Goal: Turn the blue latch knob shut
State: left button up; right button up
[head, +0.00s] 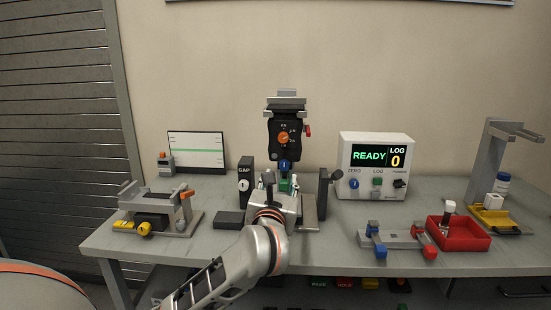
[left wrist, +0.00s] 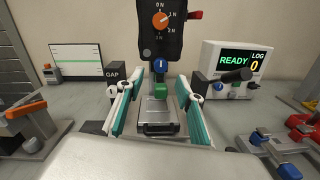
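A blue knob (head: 284,165) with a white mark sits low on the black stand in the middle of the bench. In the left wrist view the blue knob (left wrist: 160,66) has its white mark upright, above a green block (left wrist: 160,90). My left gripper (head: 283,184) is in front of the stand, below the knob. In the left wrist view its teal-padded fingers (left wrist: 158,104) are spread wide, with the green block seen between them and nothing held. My right gripper is not in view.
An orange dial (head: 283,138) and a red lever (head: 308,131) are above the knob. A GAP block (head: 245,180) stands close on the left. A READY box (head: 372,166) with another blue knob is at the right. A red tray (head: 460,237) lies farther right.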

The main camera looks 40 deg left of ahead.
aim_at(284, 167)
pick_arm(q)
jog(key=b+x, duration=0.1)
jog(key=x, duration=0.7)
jog(key=shift+f, duration=0.1)
grip_shut()
